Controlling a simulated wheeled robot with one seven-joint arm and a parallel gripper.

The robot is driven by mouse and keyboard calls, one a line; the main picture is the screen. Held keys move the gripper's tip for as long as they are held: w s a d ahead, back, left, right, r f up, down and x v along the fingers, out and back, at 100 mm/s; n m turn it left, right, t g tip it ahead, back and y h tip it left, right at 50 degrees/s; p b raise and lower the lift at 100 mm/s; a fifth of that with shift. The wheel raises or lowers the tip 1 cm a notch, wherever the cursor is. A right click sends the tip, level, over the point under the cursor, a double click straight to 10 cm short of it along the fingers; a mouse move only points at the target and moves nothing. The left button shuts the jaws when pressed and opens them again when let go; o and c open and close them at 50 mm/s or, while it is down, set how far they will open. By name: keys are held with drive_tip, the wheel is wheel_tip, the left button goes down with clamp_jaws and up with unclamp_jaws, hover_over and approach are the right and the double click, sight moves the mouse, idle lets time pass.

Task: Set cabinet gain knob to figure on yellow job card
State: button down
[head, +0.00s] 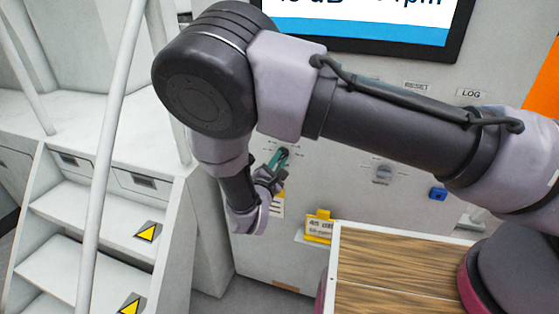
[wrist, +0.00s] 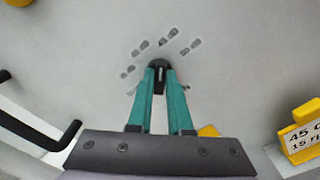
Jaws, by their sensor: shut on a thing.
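My gripper (head: 280,158), with teal fingers, reaches the cabinet front (head: 340,190). In the wrist view its fingertips (wrist: 160,85) are shut on a small dark knob (wrist: 158,70). Several small dark labels arc around the knob's upper side, too blurred to read. The knob's pointer direction is not clear. A yellow job card (head: 318,228) stands at the lower cabinet front, right of my gripper.
Another grey knob (head: 384,174) and a blue part (head: 438,194) are farther right on the cabinet. A screen (head: 370,22) is above, partly cut off. A wood-topped surface (head: 400,275) stands in front. White steps (head: 85,215) with a handrail (head: 112,140) are at left.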

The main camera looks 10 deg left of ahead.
drive_tip(key=c, duration=0.8)
unclamp_jaws()
drive_tip(key=shift+c, duration=0.2)
drive_tip(key=shift+s, duration=0.1)
drive_tip(key=s, duration=1)
drive_tip(key=shift+s+a, duration=0.3)
drive_tip(key=shift+a, duration=0.1)
